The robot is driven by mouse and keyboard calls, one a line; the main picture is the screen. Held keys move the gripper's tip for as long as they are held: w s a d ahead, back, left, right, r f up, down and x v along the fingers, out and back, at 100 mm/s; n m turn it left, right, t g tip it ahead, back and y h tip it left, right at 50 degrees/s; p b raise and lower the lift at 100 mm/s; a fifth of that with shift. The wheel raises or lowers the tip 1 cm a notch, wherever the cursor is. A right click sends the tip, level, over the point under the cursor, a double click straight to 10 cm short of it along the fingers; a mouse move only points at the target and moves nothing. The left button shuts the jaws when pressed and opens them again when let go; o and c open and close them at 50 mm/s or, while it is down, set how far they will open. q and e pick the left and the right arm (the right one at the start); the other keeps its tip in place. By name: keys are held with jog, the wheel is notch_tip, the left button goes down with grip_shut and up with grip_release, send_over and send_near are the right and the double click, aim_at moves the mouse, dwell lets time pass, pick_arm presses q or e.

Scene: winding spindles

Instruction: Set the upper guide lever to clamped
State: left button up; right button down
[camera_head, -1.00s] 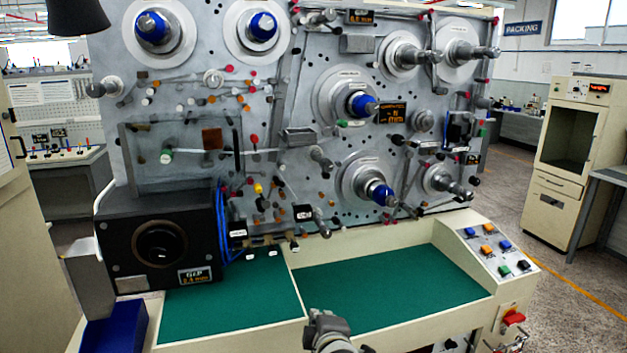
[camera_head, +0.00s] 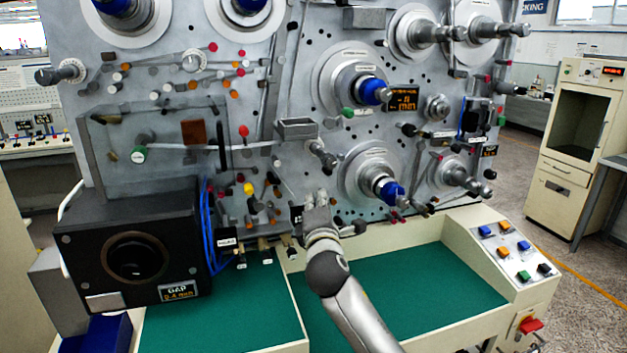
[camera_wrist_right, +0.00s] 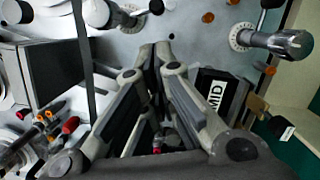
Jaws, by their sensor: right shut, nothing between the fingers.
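No readable label picks out the upper guide lever among the several levers on the grey machine panel (camera_head: 330,30). One lever with a green knob (camera_head: 139,153) stands at the panel's left; another green knob (camera_head: 347,112) is near the middle. My right gripper (camera_head: 318,203) is in front of the lower middle of the panel, its fingers small and partly hard to see. In the wrist view the right gripper (camera_wrist_right: 155,52) has its fingertips together with nothing between them. My left gripper is out of view.
A black gap box (camera_head: 133,255) stands at the left with blue cables beside it. Blue-tipped spindles (camera_head: 374,91) and knobs stick out of the panel. The green work surface (camera_head: 430,290) below is clear. A button console (camera_head: 510,255) is at the right.

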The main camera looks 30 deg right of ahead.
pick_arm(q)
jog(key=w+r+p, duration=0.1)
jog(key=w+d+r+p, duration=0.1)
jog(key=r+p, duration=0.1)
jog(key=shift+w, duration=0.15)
pick_arm(e)
jog(key=f+x, duration=0.1)
jog(key=x, duration=0.9)
jog(key=shift+r, duration=0.45)
jog(key=shift+w, duration=0.1)
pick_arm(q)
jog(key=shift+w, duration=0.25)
pick_arm(e)
jog(key=shift+f, duration=0.1)
